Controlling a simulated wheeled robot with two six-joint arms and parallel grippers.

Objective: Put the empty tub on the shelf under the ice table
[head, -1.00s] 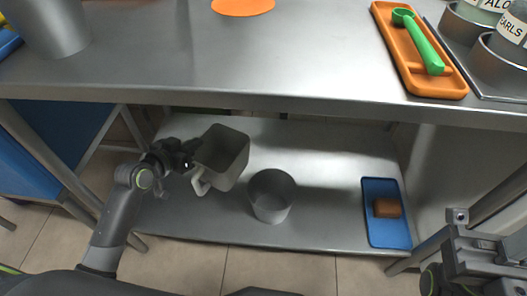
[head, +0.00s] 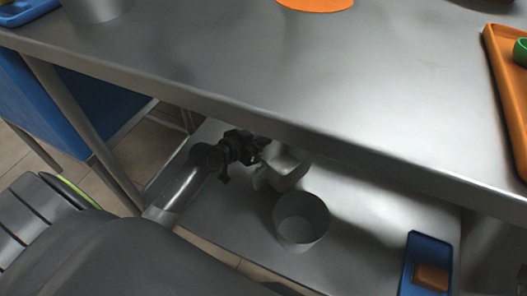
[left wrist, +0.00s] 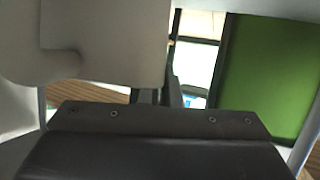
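The tub (head: 285,167), pale grey with a handle, is under the ice table (head: 300,85), over the lower shelf (head: 365,215). The table edge hides part of it; whether its bottom touches the shelf is unclear. My left gripper (head: 262,150) is at the tub's left side and appears shut on it. In the left wrist view the tub (left wrist: 110,45) fills the upper left, very close to the fingers (left wrist: 160,92). My right gripper is out of view.
A grey metal cup (head: 301,222) stands on the shelf just in front of the tub. A blue tray (head: 413,262) with a brown block (head: 431,277) lies at the right. The table's front edge overhangs the shelf. Bare shelf shows between cup and tray.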

